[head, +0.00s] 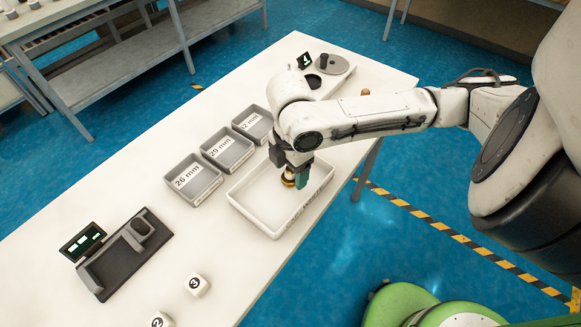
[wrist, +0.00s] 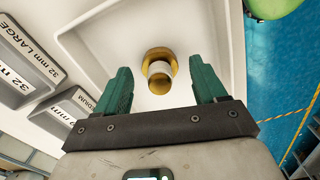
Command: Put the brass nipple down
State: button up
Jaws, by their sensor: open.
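The brass nipple (head: 289,178) is in the large white tray (head: 252,212), towards its right part. In the wrist view the nipple (wrist: 158,70) shows a wide brass collar, a pale middle band and a brass end, on the pale tray floor. My gripper (head: 295,176) is over the tray, pointing down. In the wrist view its two green fingers (wrist: 165,80) are apart, with the nipple between and slightly beyond their tips and a gap on both sides. I cannot tell the exact height of the fingertips above the tray floor.
Three grey bins (head: 227,150) marked by size stand behind the tray. A dark measuring device (head: 125,250) with a lit display is at the left; two white numbered cubes (head: 195,284) lie near it. A round grey device (head: 328,66) is at the far end. Bare white table lies left of the tray.

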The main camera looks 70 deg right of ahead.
notch_tip(320, 180, up, 12)
jog(key=p, duration=0.1)
jog(key=shift+r, duration=0.15)
dwell(0.4)
dwell(0.5)
